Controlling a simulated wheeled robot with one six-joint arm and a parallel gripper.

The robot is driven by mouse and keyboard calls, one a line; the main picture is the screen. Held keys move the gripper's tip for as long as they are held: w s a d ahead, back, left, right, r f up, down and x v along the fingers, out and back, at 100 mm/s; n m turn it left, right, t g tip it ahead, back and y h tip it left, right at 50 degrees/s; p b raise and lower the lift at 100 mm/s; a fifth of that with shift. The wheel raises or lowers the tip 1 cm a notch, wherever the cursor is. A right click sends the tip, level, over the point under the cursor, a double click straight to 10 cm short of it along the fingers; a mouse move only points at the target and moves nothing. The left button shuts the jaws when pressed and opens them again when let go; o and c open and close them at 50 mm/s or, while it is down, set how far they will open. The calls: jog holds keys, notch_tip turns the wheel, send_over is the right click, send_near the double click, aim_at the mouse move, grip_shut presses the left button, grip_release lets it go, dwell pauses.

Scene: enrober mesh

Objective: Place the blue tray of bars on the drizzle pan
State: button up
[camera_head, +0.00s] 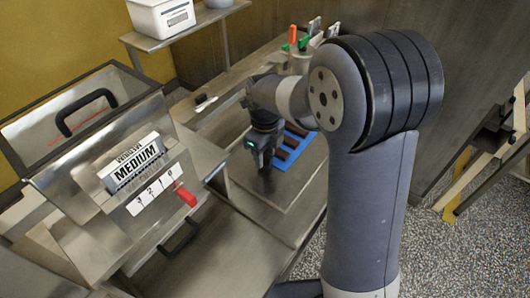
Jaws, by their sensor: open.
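The blue tray (313,154) carries several dark brown bars and lies flat on the metal surface right of my gripper, partly hidden behind my arm. My gripper (265,163) points down at the tray's left side with its jaws open. I cannot tell whether it touches the tray. A shallow rimmed metal surface (262,190) spreads under the tray and gripper. I cannot tell whether this is the drizzle pan.
A metal machine with a MEDIUM sign (136,164), a red slider (186,196) and black handles stands at left. A white tub (160,17) sits on a shelf at the back. Orange- and green-handled tools (293,36) stand at the far end. Bare metal lies in front.

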notch_tip(320, 180, up, 12)
jog(key=shift+r, duration=0.15)
dwell(0.4)
dwell(1.0)
jog(key=shift+c, duration=1)
